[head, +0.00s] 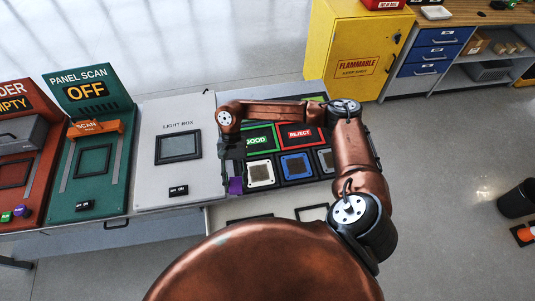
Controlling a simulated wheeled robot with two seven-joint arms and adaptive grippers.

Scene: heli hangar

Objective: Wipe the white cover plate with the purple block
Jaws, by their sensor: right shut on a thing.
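The purple block (235,186) is held in my right gripper (234,177), which is shut on it and points down. The block is just left of the white cover plate (261,174), near the right edge of the light box. I cannot tell whether the block touches any surface. My left gripper is not in view.
A blue plate (297,166) and a grey plate (325,160) lie right of the white one, below the GOOD sign (257,141) and REJECT sign (300,134). The light box (181,180) and green panel scanner (70,185) stand left. A yellow cabinet (345,30) stands behind.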

